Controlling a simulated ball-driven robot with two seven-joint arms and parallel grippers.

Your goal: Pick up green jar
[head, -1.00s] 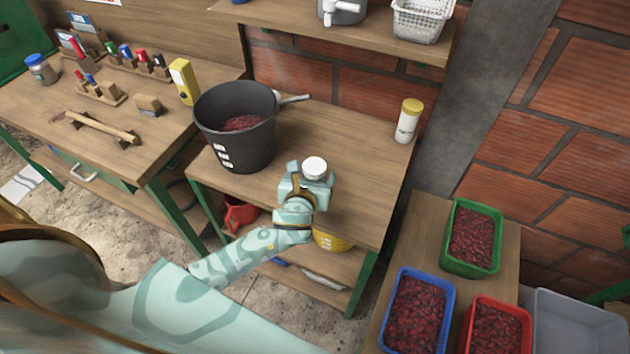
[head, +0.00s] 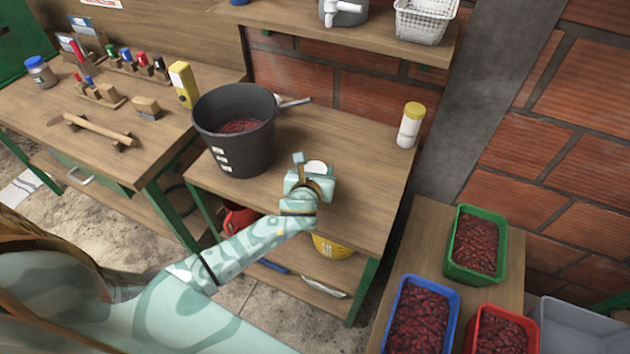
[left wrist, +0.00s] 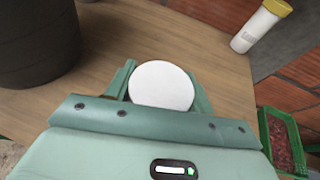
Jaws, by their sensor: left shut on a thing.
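A jar with a round white lid (head: 318,166) stands at the front of the middle table; its body is hidden by my gripper, so I cannot see its colour. The white lid (left wrist: 161,85) fills the space between the two fingers in the left wrist view. My left gripper (head: 312,172) is shut on this jar, with one finger on each side of it. I cannot tell whether the jar is lifted off the table. My right gripper is not in view.
A dark bucket (head: 243,160) of red berries stands left of the jar, its handle pointing right. A yellow-lidded white jar (head: 410,128) stands at the back right of the table (head: 355,170). Green (head: 449,262), blue (head: 398,318) and red crates (head: 473,330) stand lower right.

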